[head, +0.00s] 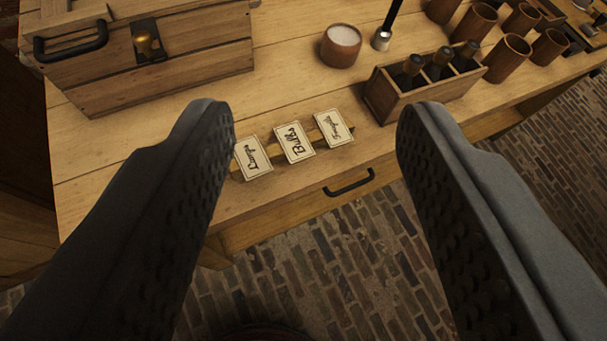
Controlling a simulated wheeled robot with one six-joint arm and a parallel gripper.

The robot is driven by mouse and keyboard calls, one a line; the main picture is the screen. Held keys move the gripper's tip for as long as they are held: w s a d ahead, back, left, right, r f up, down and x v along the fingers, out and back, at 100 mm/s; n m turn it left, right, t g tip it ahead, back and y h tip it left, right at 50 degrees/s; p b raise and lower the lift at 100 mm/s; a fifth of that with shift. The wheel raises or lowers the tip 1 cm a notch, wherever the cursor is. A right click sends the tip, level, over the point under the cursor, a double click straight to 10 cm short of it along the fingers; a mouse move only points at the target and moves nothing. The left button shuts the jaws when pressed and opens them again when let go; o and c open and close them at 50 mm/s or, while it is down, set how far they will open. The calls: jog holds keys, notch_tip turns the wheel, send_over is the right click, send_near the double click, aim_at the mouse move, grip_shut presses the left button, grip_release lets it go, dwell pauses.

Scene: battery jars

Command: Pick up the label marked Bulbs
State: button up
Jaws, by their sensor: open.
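The label marked Bulbs (294,143) is a cream card with a dark border and dark script. It is the middle one of three cards on a thin wooden strip near the front edge of the wooden table (290,85). A card to its left (253,158) and a card to its right (333,128) have script that I cannot read surely. My gripper (315,125) is open and empty, with its two dark, studded fingers wide apart in the foreground. The cards show between the fingers, beyond them. The left fingertip overlaps the left card's edge in the picture.
A wooden chest (150,60) stands back left. A cup of white stuff (341,46), a dark rod with a metal base (382,39), a wooden box with dark bottles (405,100) and several brown cups (507,58) stand right. A drawer handle (350,184) juts out below the cards.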

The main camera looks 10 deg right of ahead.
jog(key=w+f+n+g, duration=0.2)
jog(key=w+f+g, duration=0.1)
jog(key=w+g, duration=0.4)
jog(key=w+f+n+g, duration=0.2)
jog(key=w+f+g, duration=0.25)
jog(key=w, duration=0.45)
jog(key=g, duration=0.2)
send_over(294, 141)
jog(key=shift+n+t, duration=0.25)
jog(key=shift+n, duration=0.05)
jog(key=f, duration=1.2)
jog(key=shift+s, duration=0.2)
jog(key=shift+w+f, duration=0.15)
jog(key=shift+f, duration=2.5)
jog(key=c, duration=0.7)
